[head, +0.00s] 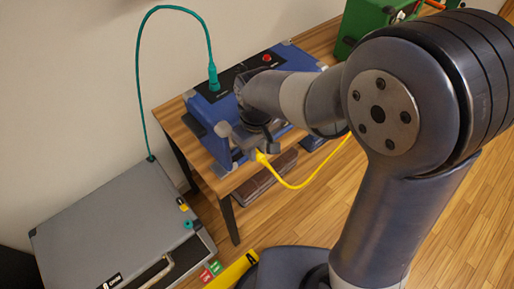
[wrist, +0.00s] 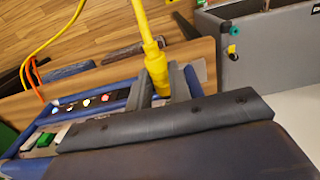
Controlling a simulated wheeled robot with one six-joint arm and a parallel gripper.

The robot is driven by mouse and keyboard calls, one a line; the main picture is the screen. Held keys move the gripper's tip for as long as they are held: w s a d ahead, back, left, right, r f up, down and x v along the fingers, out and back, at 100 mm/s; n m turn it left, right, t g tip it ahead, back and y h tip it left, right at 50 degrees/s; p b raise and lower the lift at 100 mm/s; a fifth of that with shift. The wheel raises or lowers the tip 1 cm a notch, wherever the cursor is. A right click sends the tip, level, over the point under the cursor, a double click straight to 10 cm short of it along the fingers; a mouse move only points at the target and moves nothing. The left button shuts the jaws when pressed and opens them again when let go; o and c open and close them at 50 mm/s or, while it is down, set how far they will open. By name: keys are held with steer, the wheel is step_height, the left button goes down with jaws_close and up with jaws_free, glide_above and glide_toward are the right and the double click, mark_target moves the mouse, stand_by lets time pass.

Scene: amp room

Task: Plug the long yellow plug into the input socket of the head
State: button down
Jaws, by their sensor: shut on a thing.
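The head (head: 282,58) is a blue box with a black top panel, standing on a wooden table. My gripper (head: 246,147) is in front of the head's near side, shut on the long yellow plug (head: 261,157). In the wrist view the yellow plug (wrist: 157,68) sits between the grey fingers of my gripper (wrist: 163,90), its yellow cable running up. A blue-edged panel with several small knobs or lights (wrist: 85,104), probably the head's, lies left of the plug. I cannot make out the input socket; my arm and gripper cover part of the head.
A teal plug (head: 213,78) stands in the head's top, its cable (head: 140,80) looping to a grey case (head: 120,225) on the floor. A green box (head: 372,22) stands at the back right. The yellow cable (head: 300,186) hangs in a loop below my arm. An orange cable (wrist: 32,75) shows at left.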

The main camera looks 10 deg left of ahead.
steer(key=shift+w+a+p, duration=0.35)
steer(key=shift+w+a, duration=0.25)
steer(key=shift+a, duration=0.15)
stand_by(1.6)
steer(key=c, duration=1.2)
jaws_free()
steer(key=shift+r, duration=0.1)
step_height(320, 180, up, 11)
steer(key=shift+f, duration=0.2)
